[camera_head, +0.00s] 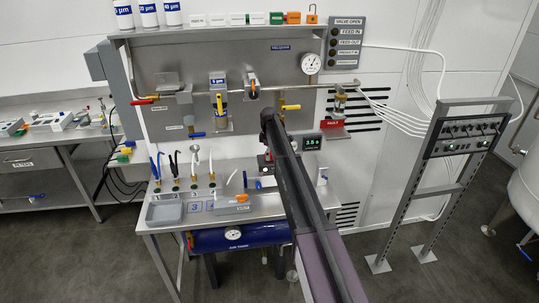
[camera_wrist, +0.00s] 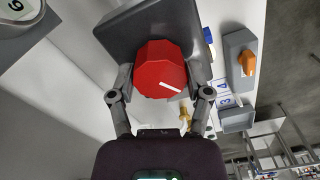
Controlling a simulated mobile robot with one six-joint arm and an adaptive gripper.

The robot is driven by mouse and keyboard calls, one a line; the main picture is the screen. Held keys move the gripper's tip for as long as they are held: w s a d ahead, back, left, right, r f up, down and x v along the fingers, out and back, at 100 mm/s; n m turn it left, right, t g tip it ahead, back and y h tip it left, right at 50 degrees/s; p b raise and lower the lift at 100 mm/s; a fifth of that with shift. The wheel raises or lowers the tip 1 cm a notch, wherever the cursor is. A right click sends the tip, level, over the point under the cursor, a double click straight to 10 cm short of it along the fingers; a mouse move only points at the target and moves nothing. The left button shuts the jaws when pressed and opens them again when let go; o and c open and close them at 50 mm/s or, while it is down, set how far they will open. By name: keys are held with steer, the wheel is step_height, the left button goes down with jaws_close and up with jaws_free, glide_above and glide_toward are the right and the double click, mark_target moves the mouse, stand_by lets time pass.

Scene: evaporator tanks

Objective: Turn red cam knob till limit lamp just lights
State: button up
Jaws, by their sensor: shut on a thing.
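The red cam knob (camera_wrist: 160,70) is many-sided, with a white pointer line on its face, and sits on a dark grey block (camera_wrist: 130,32) in the wrist view. My gripper (camera_wrist: 160,92) has one finger on either side of the knob and is shut on it. The white line points toward the right finger. In the head view my arm hides most of the knob and gripper. A grey panel labelled VALVE OPEN (camera_head: 345,42) carries a column of lamps, which look dark. I cannot tell which lamp is the limit lamp.
A small display (camera_head: 312,142) reads about 3.5 beside my arm. An orange-handled switch box (camera_wrist: 243,62) stands right of the knob. Upright tools (camera_head: 180,170) and a grey tray (camera_head: 164,213) occupy the bench's left. A grey rack (camera_head: 440,170) stands at right.

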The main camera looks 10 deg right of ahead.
steer(key=shift+m, duration=0.4)
steer(key=m, duration=0.7)
steer(key=shift+m, duration=0.4)
steer(key=m, duration=0.4)
steer(key=shift+m, duration=2.2)
steer(key=o, duration=1.2)
steer(key=shift+c, duration=0.2)
